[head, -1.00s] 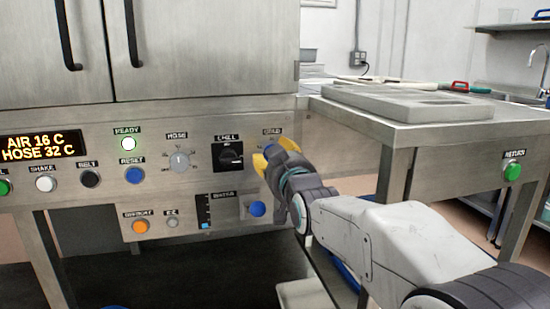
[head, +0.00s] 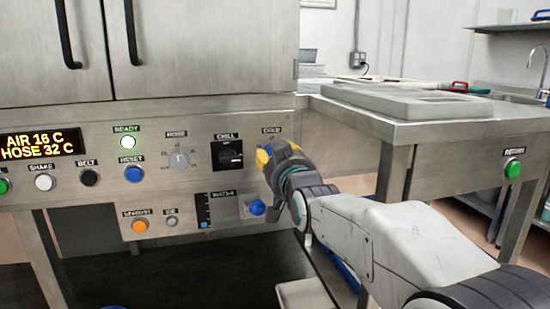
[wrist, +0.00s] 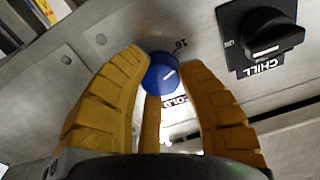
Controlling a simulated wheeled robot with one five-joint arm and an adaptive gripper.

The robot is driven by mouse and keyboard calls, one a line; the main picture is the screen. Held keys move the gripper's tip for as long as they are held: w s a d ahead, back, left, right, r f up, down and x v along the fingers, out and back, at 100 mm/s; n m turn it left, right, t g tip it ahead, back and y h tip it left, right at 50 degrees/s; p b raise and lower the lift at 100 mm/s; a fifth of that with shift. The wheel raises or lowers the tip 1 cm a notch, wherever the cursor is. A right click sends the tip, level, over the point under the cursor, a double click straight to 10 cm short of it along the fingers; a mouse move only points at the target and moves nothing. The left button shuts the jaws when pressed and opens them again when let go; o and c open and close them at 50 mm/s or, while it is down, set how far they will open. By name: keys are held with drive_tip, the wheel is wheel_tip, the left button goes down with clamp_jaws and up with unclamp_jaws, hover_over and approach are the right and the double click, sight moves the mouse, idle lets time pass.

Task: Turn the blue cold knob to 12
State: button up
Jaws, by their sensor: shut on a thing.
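The blue cold knob (wrist: 158,72) sits on the steel panel in the wrist view, with a white pointer line on its face. The number 16 and part of the COLD label show beside it. My gripper (wrist: 165,75) has its yellow fingers around the knob, shut on it. The pointer's exact reading on the scale cannot be told, as the fingers cover most of the marks.
The black CHILL switch (head: 229,155) is just left of my gripper; it also shows in the wrist view (wrist: 262,35). A blue knob (head: 257,207) by the WATER gauge is close below. The grey HOSE dial (head: 179,160) is farther left. A steel table (head: 400,128) stands at right.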

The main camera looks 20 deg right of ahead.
drive_tip(key=shift+a+f+m, duration=0.1)
drive_tip(key=shift+m, duration=4.7)
drive_tip(key=o, duration=1.2)
drive_tip(key=shift+w, duration=0.1)
drive_tip(key=s, duration=1.2)
